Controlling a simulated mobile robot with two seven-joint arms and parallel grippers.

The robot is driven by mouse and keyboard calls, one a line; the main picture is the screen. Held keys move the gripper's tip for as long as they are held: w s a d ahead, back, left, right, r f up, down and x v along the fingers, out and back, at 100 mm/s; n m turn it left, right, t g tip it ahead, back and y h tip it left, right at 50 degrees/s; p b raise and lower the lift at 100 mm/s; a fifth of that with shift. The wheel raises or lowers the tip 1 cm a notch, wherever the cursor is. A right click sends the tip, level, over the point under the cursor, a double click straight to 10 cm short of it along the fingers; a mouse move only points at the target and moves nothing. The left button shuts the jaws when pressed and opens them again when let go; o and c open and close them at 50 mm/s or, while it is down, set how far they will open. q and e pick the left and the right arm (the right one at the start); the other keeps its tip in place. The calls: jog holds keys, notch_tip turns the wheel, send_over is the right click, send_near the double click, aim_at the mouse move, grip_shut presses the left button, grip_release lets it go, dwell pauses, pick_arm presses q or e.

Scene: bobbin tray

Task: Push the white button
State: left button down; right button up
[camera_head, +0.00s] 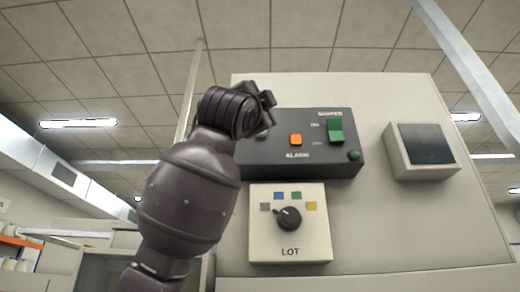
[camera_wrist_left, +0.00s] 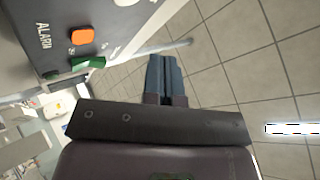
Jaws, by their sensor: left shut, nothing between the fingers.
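The dark control panel (camera_head: 325,160) is on the beige cabinet face, with an orange button (camera_head: 296,140) above the ALARM label. A pale round button (camera_head: 262,133), which looks like the white button, is mostly hidden behind my left gripper in the head view. In the left wrist view the white button (camera_wrist_left: 125,2) is cut by the top edge. My left gripper (camera_head: 268,98) is in front of the panel's upper left corner. In the left wrist view its fingers (camera_wrist_left: 165,75) are together and empty, apart from the button. Contact with the panel cannot be told from the head view.
A green rocker switch (camera_head: 336,130) and a green lamp (camera_head: 354,155) are on the panel's right. A LOT box (camera_head: 290,250) with a black knob (camera_head: 289,218) is below. A box with a dark screen (camera_head: 424,145) is at right. Bare cabinet face lies between them.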

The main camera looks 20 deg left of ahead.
pick_arm(q)
jog(key=w, duration=0.2)
jog(key=w+a+p, duration=0.1)
jog(key=shift+w, duration=0.35)
jog(key=shift+w+a, duration=0.1)
jog(key=shift+w, duration=0.05)
dwell(1.9)
jog(key=shift+w+a+p, duration=0.1)
jog(key=shift+w+p, duration=0.15)
jog(key=shift+p, duration=0.05)
jog(key=shift+w+a, duration=0.15)
jog(key=shift+w, duration=0.35)
dwell(0.9)
jog(key=shift+s, duration=0.1)
dwell(0.3)
jog(key=shift+s+d, duration=0.3)
jog(key=shift+s, duration=0.5)
